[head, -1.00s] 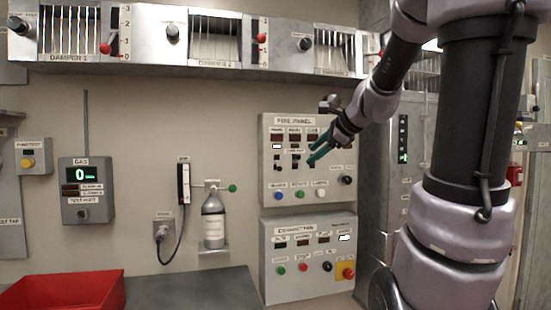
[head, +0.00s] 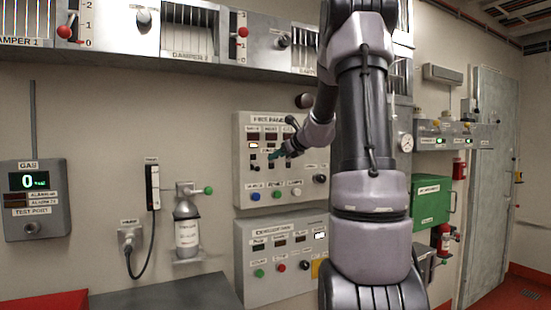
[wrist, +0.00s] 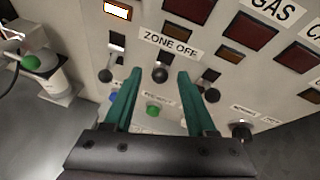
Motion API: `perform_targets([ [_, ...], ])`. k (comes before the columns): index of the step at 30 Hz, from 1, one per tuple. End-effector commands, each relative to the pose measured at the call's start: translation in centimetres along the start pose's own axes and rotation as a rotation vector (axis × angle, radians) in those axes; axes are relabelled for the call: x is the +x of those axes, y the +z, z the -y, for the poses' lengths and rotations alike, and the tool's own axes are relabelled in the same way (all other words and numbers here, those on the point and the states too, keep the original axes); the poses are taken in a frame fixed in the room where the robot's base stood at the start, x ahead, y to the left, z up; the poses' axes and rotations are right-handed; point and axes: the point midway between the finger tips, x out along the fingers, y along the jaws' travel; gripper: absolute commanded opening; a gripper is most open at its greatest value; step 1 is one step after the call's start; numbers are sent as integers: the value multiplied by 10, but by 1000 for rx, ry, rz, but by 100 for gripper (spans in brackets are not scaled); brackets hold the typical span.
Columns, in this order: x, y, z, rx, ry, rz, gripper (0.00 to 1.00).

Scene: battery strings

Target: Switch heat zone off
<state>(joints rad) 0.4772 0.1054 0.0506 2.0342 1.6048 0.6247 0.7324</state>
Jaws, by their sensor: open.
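The fire panel (head: 243,180) is on the wall in the head view, with several dark displays and a row of small switches. In the wrist view, a ZONE OFF label (wrist: 170,43) sits above three black toggle switches. The middle toggle (wrist: 160,74) lies between the tips of my gripper (wrist: 156,76), whose teal fingers are apart; contact is unclear. The left toggle (wrist: 106,75) and right toggle (wrist: 211,94) are outside the fingers. A GAS heading (wrist: 272,10) shows at upper right; no heat heading is readable. In the head view my gripper (head: 280,153) is at the panel.
Blue, green and white buttons sit below the switches, the green one (wrist: 152,111) near my fingers. A lower panel (head: 272,262) is mounted beneath. A bottle (head: 187,232) with a green knob stands to the left.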

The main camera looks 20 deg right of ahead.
Motion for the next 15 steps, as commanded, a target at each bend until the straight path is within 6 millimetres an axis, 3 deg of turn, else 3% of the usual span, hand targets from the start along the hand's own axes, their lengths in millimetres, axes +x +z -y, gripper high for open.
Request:
perform_targets([
  [6, 20, 0, 0, -1, 1, 1, 56],
  [15, 23, 0, 0, -1, 0, 1, 56],
])
